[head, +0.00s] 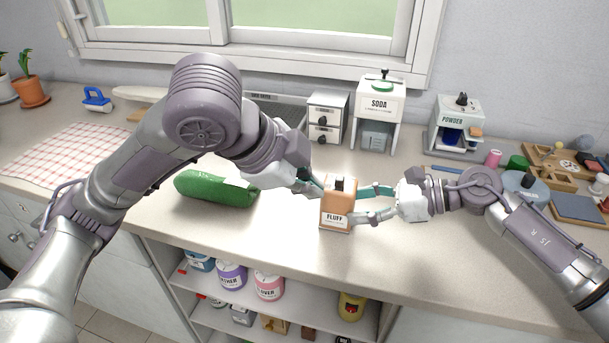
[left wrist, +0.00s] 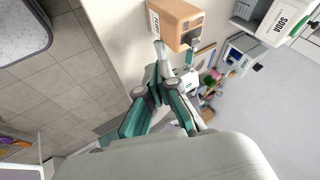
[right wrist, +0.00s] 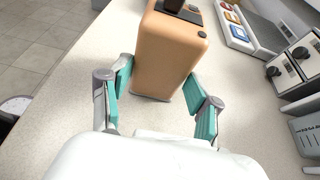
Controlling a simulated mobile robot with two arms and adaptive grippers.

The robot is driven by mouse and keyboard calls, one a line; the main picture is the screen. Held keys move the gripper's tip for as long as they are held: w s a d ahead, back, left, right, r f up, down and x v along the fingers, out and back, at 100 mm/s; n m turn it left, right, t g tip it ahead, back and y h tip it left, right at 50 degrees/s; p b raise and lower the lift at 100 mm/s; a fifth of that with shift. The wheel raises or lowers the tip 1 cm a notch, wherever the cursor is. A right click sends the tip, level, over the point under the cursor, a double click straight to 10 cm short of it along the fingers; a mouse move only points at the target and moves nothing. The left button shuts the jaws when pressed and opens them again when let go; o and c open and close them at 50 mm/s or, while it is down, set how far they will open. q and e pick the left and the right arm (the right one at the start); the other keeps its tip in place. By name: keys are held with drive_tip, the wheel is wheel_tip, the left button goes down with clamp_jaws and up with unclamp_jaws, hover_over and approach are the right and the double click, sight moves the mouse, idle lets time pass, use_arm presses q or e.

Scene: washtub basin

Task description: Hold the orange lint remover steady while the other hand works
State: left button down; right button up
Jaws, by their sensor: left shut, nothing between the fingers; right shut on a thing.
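The orange lint remover (head: 337,206), a boxy unit with a FLUFF label and a dark top part, stands upright on the counter in the head view. It also shows in the left wrist view (left wrist: 178,22) and the right wrist view (right wrist: 165,50). My right gripper (head: 358,204) is shut on it from the right, with one teal-and-grey finger on each side in the right wrist view. My left gripper (head: 312,186) is shut and empty, close to the lint remover's left side. Whether its fingertips touch the lint remover I cannot tell.
A green rolled item (head: 213,189) lies on the counter to the left, below my left arm. A SODA dispenser (head: 378,110) and a POWDER dispenser (head: 455,125) stand behind. Small items crowd the right end. Below the front edge, shelves hold bottles (head: 269,284).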

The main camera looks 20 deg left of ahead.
sight(337, 179)
use_arm(q)
drive_tip(key=w+f, duration=0.1)
drive_tip(key=w, duration=0.1)
drive_tip(key=w+d+f, duration=0.1)
drive_tip(key=w+f, duration=0.1)
drive_tip(key=w+d+f, duration=0.1)
drive_tip(key=w, duration=0.1)
drive_tip(key=shift+d+f, duration=0.1)
drive_tip(key=shift+f, duration=0.25)
drive_tip(key=shift+w, duration=0.45)
drive_tip(key=shift+w, duration=1.1)
